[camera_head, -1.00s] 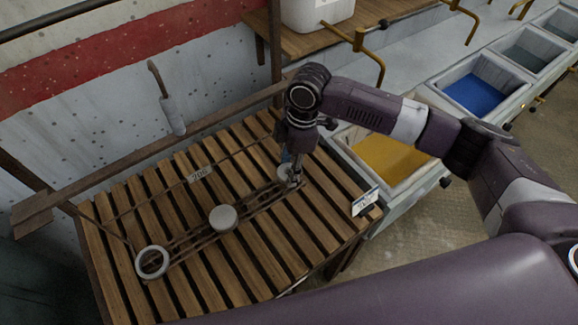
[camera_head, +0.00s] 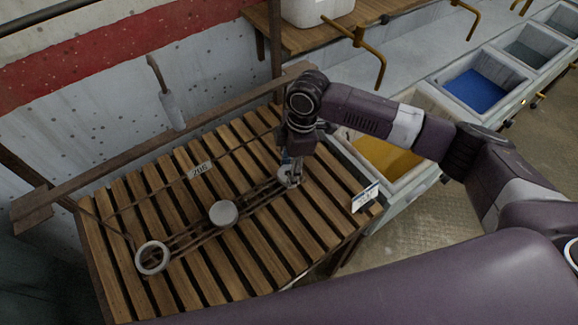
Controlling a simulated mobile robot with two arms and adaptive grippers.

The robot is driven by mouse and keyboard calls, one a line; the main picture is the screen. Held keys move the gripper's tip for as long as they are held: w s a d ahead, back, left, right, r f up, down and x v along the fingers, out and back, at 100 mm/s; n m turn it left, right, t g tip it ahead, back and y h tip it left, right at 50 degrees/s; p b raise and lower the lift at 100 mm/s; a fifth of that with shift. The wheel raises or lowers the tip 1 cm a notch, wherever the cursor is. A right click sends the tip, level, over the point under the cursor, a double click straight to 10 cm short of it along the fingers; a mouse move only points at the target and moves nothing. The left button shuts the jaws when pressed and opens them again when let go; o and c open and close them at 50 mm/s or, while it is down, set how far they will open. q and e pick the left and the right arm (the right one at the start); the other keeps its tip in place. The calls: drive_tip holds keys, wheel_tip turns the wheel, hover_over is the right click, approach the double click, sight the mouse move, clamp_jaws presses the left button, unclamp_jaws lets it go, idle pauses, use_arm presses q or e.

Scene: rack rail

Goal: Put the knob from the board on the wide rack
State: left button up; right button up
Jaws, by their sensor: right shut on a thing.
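My right gripper (camera_head: 291,182) points down over the far right part of the slatted wooden top. It is shut on a small pale grey round piece (camera_head: 283,174), which may be the knob; fingers partly hide it. This piece is at the right end of a narrow rack of dark rails (camera_head: 186,240) lying across the slats. I cannot tell whether it touches the rails. A grey round disc (camera_head: 223,213) sits mid-rack, and a pale ring (camera_head: 152,258) lies at its left end. My left gripper is not in view.
A numbered tag (camera_head: 200,170) lies on the slats, and a white and blue tag (camera_head: 365,196) is at the right edge. Bins with yellow (camera_head: 385,158) and blue (camera_head: 474,90) contents stand to the right. A wooden rail (camera_head: 150,158) runs along the wall side.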

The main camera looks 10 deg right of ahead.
drive_tip(key=shift+f, duration=0.1)
idle(0.3)
drive_tip(key=o, duration=1.3)
